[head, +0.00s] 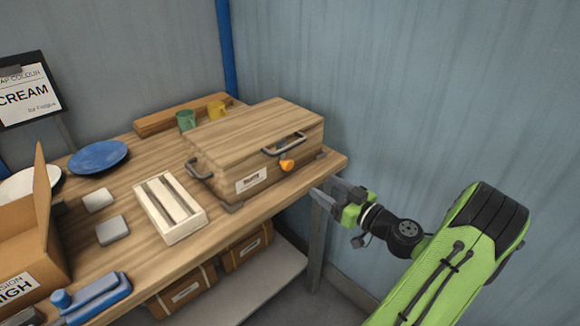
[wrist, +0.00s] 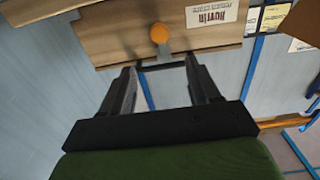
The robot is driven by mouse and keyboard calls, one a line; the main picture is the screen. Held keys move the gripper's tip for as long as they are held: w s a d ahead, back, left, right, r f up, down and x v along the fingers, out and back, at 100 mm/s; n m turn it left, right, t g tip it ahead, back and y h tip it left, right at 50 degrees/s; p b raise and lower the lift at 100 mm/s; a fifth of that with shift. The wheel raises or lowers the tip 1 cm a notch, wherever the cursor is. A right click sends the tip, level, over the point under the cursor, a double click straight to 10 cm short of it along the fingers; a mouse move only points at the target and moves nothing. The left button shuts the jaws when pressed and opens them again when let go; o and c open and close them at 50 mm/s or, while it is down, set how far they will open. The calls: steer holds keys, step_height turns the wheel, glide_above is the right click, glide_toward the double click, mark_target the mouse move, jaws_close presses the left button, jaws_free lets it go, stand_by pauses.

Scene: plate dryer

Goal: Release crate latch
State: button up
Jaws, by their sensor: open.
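The wooden crate (head: 250,140) sits shut at the far right end of the table. Its latch has an orange knob (head: 287,165) on the front face, below a dark handle (head: 284,144) and to the right of a white label. In the wrist view the knob (wrist: 159,33) is above and between my fingertips, apart from them, with a grey piece just below it. My gripper (head: 328,192) is open and empty, off the table's front edge, to the right of and below the knob in the head view. It also shows in the wrist view (wrist: 160,72).
The wooden table (head: 150,262) also holds a white slatted tray (head: 170,207), a blue plate (head: 98,156), a green mug (head: 186,120), a yellow mug (head: 216,108) and a cardboard box (head: 40,225). A blue wall stands close behind my arm.

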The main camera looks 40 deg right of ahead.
mark_target(290, 165)
steer(key=w, duration=1.2)
steer(key=shift+w+a, duration=0.15)
steer(key=shift+w, duration=0.05)
steer(key=shift+f, duration=0.1)
steer(key=c, duration=1)
